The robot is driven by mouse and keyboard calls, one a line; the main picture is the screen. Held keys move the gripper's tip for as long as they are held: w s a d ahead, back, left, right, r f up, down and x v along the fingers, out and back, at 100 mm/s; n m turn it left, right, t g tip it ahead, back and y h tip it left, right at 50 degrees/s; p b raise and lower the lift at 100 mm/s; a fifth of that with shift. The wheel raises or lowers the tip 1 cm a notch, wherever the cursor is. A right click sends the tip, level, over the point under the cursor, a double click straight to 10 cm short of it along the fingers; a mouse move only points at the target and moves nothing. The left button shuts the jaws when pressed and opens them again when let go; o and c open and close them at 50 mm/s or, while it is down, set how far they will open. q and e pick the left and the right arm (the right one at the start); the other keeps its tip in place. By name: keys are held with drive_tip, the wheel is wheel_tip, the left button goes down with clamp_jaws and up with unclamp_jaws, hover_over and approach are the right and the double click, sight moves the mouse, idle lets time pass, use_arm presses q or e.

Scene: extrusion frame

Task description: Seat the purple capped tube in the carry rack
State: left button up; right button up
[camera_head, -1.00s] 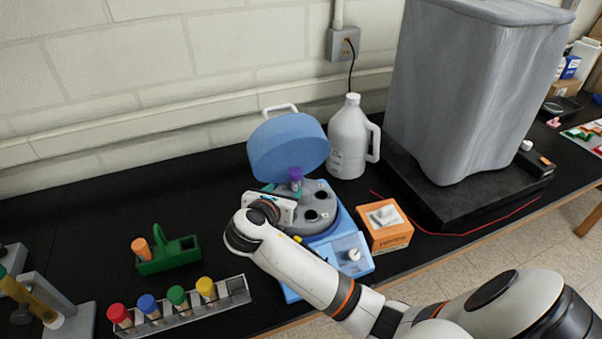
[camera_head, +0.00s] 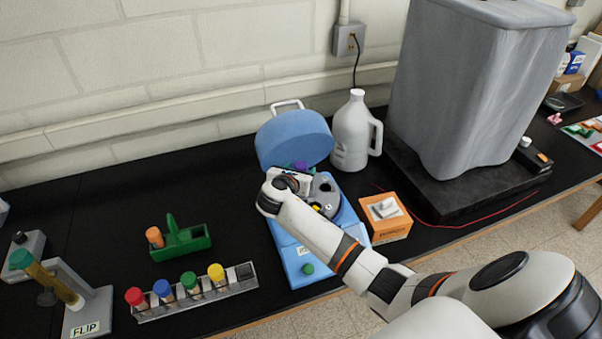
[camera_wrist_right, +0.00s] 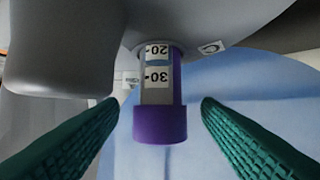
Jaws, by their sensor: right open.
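The purple capped tube (camera_wrist_right: 160,124) stands in a hole of the grey rotor (camera_head: 325,190) in the blue centrifuge (camera_head: 293,262), whose lid is raised. In the head view only its purple cap (camera_head: 299,165) shows above my wrist. My right gripper (camera_wrist_right: 160,112) is open, with a green ribbed finger on each side of the tube and a gap to both. In the head view it is over the rotor (camera_head: 300,176), its fingertips mostly hidden. The green carry rack (camera_head: 188,243) with a handle stands to the left and holds an orange-capped tube (camera_head: 155,237). My left gripper is not in view.
A metal rack (camera_head: 205,301) with several capped tubes stands in front of the carry rack. A stand marked FLIP (camera_head: 88,310) is at the far left. Black bench is clear behind the carry rack.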

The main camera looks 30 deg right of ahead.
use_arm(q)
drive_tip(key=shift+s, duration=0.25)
use_arm(e)
drive_tip(key=shift+c, duration=0.9)
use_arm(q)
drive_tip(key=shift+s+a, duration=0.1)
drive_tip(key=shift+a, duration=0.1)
use_arm(e)
drive_tip(key=c, duration=0.9)
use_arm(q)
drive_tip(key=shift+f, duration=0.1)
use_arm(e)
drive_tip(key=shift+r, duration=0.15)
